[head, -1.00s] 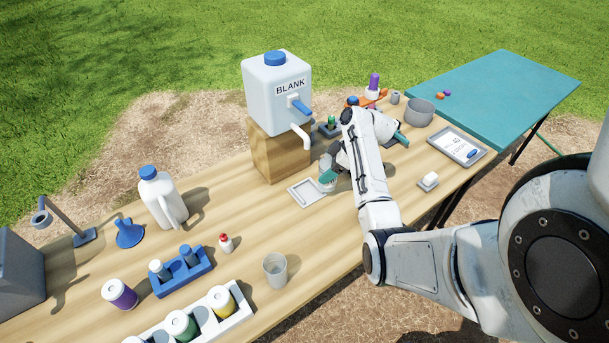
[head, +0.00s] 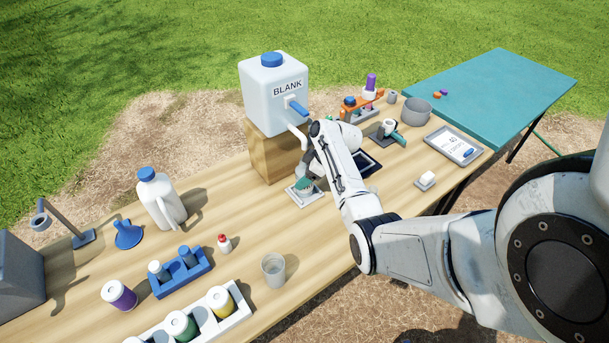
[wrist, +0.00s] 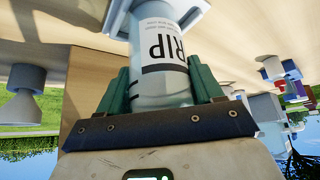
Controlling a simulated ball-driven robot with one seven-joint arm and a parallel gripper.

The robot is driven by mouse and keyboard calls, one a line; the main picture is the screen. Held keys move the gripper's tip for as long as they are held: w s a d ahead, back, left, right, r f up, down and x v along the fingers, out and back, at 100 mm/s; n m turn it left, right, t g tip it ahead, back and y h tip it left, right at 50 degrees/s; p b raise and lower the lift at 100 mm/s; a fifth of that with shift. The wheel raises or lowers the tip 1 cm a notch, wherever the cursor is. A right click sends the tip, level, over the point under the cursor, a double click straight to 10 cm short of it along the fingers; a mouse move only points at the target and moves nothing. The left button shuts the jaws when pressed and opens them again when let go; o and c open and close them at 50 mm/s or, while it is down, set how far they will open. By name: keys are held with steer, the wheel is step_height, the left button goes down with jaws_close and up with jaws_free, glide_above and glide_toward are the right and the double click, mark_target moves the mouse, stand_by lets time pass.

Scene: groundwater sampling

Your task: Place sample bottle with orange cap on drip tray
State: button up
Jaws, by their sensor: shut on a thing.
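My gripper (head: 304,187) is low over the drip tray (head: 313,200), beneath the spout of the BLANK container. In the wrist view, its green fingers (wrist: 163,88) are shut on a clear sample bottle (wrist: 160,50) with a white label reading "RIP". The bottle's cap does not show, so its colour cannot be told. In the head view, the fingers and arm hide most of the bottle. I cannot tell whether its base touches the tray.
The BLANK container (head: 272,95) stands on a wooden block (head: 270,155), with its white spout (head: 301,137) close to my gripper. A dark tray (head: 368,164) lies right of my arm. A clear cup (head: 273,270) and blue rack (head: 181,272) stand at the front left.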

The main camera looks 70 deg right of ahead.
steer(key=o, duration=1.2)
steer(key=shift+f, duration=0.15)
steer(key=shift+c, duration=0.2)
steer(key=shift+r, duration=0.25)
steer(key=v, duration=1.2)
